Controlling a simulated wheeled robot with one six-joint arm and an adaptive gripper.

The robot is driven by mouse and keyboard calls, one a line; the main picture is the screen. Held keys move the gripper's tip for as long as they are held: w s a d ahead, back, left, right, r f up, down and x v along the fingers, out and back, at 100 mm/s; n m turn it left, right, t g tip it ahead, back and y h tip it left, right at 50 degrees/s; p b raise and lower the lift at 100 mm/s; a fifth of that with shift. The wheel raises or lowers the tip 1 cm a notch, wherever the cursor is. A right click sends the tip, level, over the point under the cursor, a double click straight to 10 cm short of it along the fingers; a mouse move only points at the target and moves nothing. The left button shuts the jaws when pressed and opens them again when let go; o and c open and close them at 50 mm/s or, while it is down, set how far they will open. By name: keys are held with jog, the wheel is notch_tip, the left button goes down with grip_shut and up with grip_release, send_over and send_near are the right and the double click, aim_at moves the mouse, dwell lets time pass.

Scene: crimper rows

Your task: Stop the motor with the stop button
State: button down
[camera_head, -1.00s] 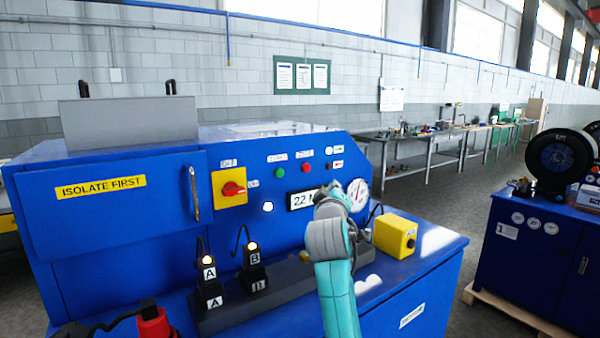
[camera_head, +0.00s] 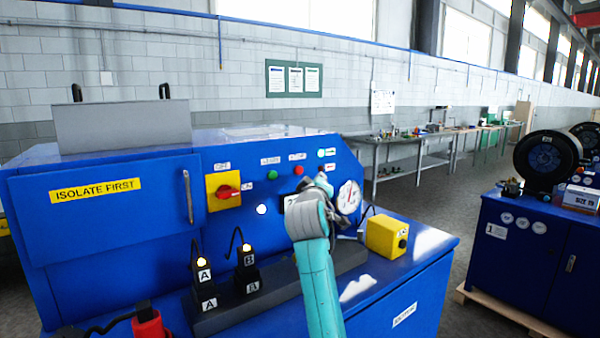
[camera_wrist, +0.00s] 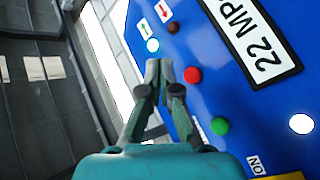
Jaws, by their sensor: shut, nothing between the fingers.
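The red stop button (camera_head: 298,170) is on the sloped blue panel, right of the green button (camera_head: 272,175), under a small red-marked label. In the wrist view the red button (camera_wrist: 193,75) is just right of my fingertips, and the green button (camera_wrist: 220,126) is lower right. My gripper (camera_wrist: 159,68) is shut and empty. Its tips appear beside the red button; I cannot tell the gap to the panel. In the head view my gripper (camera_head: 322,180) is just right of and below the red button, mostly hidden by my wrist.
A "22 MPa" display (camera_wrist: 255,38) is largely covered by my arm in the head view. Small indicators (camera_head: 320,153) sit at upper right.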

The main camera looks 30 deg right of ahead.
jog(key=w, duration=0.6)
jog(key=shift+w+a, duration=0.1)
jog(key=shift+w, duration=0.05)
dwell(1.4)
jog(key=shift+w, duration=0.3)
jog(key=shift+w, duration=0.5)
dwell(0.8)
jog(key=shift+s, duration=0.95)
jog(key=shift+s, duration=2.5)
